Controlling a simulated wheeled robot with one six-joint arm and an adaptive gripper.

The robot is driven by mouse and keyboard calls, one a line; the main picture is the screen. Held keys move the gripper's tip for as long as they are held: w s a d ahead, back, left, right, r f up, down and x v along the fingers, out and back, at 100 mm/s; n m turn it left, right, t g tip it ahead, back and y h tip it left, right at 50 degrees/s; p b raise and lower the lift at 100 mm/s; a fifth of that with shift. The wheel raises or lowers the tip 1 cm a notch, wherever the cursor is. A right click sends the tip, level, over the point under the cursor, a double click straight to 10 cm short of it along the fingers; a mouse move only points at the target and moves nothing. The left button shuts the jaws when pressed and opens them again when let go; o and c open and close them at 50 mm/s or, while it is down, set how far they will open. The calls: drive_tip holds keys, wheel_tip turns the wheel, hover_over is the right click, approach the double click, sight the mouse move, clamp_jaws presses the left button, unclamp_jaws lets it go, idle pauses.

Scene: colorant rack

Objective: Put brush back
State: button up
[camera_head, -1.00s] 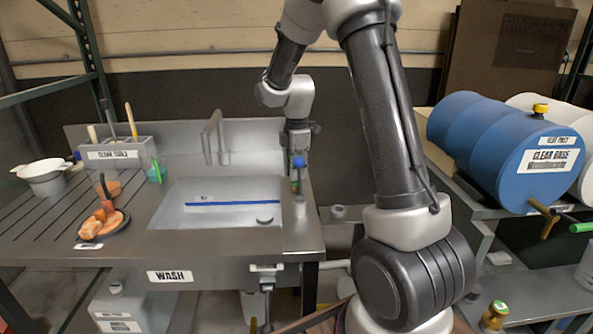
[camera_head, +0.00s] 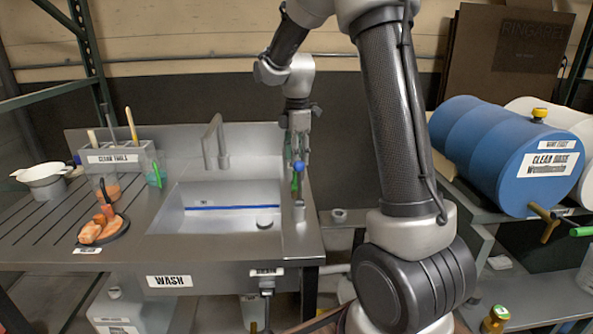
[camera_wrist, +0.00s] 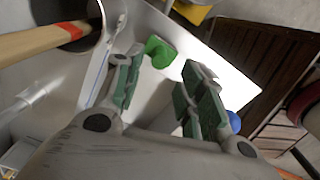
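My gripper (camera_head: 297,158) points down over the right ledge of the sink (camera_head: 190,212). Its green-padded fingers (camera_wrist: 160,95) are apart in the wrist view, with nothing held between them. Several handles (camera_head: 131,125) stand in the clean tools holder (camera_head: 120,158); which is the brush, I cannot tell.
A faucet (camera_head: 216,142) stands behind the sink. A black dish with orange pieces (camera_head: 104,228) and a white bowl (camera_head: 42,180) are on the ribbed drainboard (camera_head: 40,235). A blue drum (camera_head: 510,150) lies on a rack at right.

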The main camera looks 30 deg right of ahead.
drive_tip(key=s+r+m+t, duration=0.1)
drive_tip(key=s+r+m, duration=0.3)
drive_tip(key=s+r, duration=0.45)
drive_tip(key=s+r+m+t, duration=0.1)
drive_tip(key=s+m+t, duration=0.2)
drive_tip(key=s+m, duration=0.9)
drive_tip(key=s, duration=0.9)
drive_tip(key=shift+a+r+m, duration=0.15)
drive_tip(key=shift+a+m, duration=0.05)
drive_tip(key=shift+m, duration=0.1)
